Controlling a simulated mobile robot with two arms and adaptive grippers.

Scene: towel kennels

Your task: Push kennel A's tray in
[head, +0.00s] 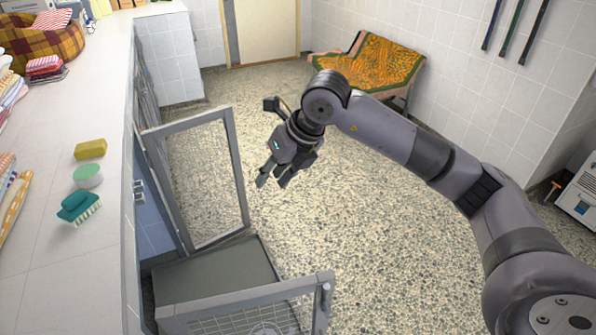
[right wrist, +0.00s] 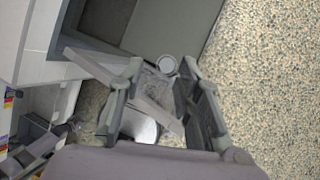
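A flat dark grey-green tray (head: 225,273) sticks out from a kennel under the counter, between two open framed doors. I cannot read a letter on this kennel. Part of the tray also shows at the top of the right wrist view (right wrist: 170,25). My right gripper (head: 272,184) is in the air above the floor, right of the far door (head: 240,165) and apart from the tray. Its fingers (right wrist: 160,72) are spread and hold nothing. The near door (head: 250,305) stands open at the bottom. My left gripper is not in view.
The white counter (head: 75,270) on the left carries a yellow sponge (head: 90,149), a green-lidded tub (head: 87,176), a teal brush (head: 78,207) and folded towels. A cloth-covered bench (head: 365,65) stands at the back. The speckled floor (head: 370,225) in the middle is clear.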

